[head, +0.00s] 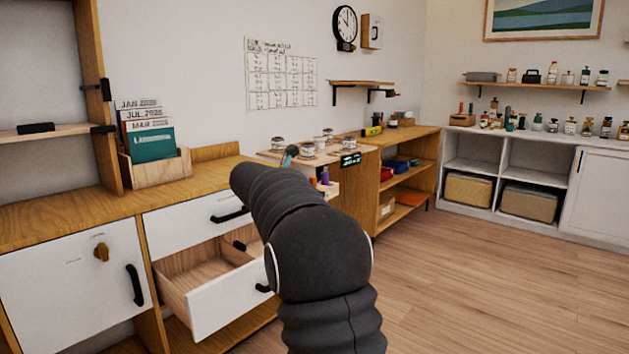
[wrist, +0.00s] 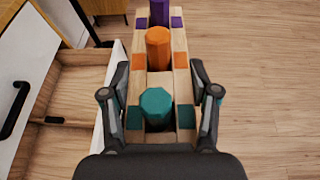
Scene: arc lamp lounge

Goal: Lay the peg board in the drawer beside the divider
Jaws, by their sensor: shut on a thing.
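The peg board (wrist: 138,88) is a light wooden block with a teal, an orange and a purple peg in a row, flanked by matching coloured squares. My gripper (wrist: 159,92) is shut on its two long sides and holds it to the right of the drawer. In the head view my arm hides the gripper and most of the board; a bit of the board (head: 328,189) shows past the arm. The open drawer (head: 228,300) is pulled out of the cabinet. In the wrist view the drawer (wrist: 82,78) shows at left, with a black piece (wrist: 53,120) on a crosswise wooden edge, perhaps the divider.
A shut drawer (head: 190,222) sits above the open one. A white door (head: 75,290) is to its left. A shelf unit (head: 400,168) with boxes stands beyond the arm. The wooden floor (head: 480,270) at right is clear.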

